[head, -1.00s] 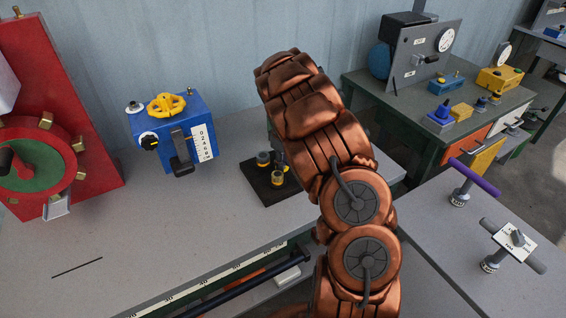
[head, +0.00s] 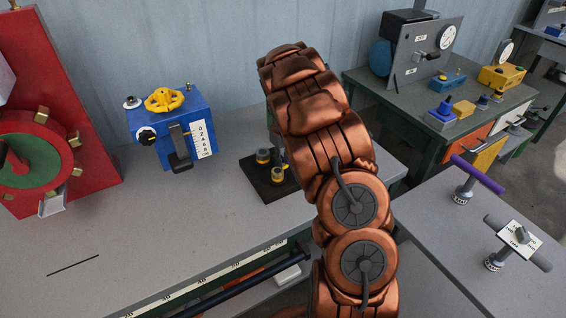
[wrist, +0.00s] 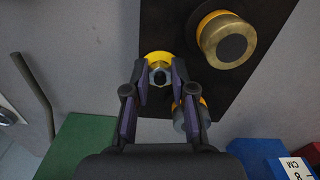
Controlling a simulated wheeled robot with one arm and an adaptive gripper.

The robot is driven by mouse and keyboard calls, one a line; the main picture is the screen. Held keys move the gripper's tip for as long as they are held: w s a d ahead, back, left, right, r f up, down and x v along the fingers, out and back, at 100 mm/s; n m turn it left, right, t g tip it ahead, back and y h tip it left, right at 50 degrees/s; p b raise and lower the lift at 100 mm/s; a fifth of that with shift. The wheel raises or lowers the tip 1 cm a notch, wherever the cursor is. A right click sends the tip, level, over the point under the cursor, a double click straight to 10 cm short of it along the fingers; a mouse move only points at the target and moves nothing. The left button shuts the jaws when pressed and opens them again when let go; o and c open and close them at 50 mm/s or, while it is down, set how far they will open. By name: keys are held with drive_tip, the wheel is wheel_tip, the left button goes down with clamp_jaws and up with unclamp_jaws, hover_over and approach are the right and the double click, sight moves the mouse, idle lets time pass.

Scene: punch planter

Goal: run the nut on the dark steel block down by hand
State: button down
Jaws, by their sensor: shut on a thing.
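The dark steel block (wrist: 265,20) fills the upper right of the wrist view and lies on the grey bench. It also shows in the head view (head: 268,190), partly behind my arm. In the wrist view a small grey nut (wrist: 160,76) with a dark centre sits above a yellow collar (wrist: 158,57) on the block. My gripper (wrist: 160,80) has its two fingers on either side of the nut, shut on it. The nut's lower side is partly hidden between the fingers. In the head view my arm hides the gripper and nut.
A large brass-topped post (wrist: 226,42) stands right of the fingers. A smaller yellow and grey post (wrist: 188,117) is close beside the right finger. A blue box with a scale (head: 180,130) stands left of the block.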

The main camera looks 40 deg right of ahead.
drive_tip(key=m+b, duration=0.2)
drive_tip(key=m, duration=0.2)
drive_tip(key=shift+w+a+f+m, duration=0.1)
drive_tip(key=shift+m, duration=0.2)
drive_tip(key=shift+a+m+b, duration=0.1)
drive_tip(key=shift+m+b, duration=0.55)
drive_tip(key=shift+m, duration=1.85)
drive_tip(key=c, duration=1)
unclamp_jaws()
drive_tip(key=shift+o, duration=0.2)
wheel_tip(320, 180, up, 12)
drive_tip(key=shift+r, duration=0.25)
wheel_tip(320, 180, up, 12)
drive_tip(key=shift+f, duration=0.15)
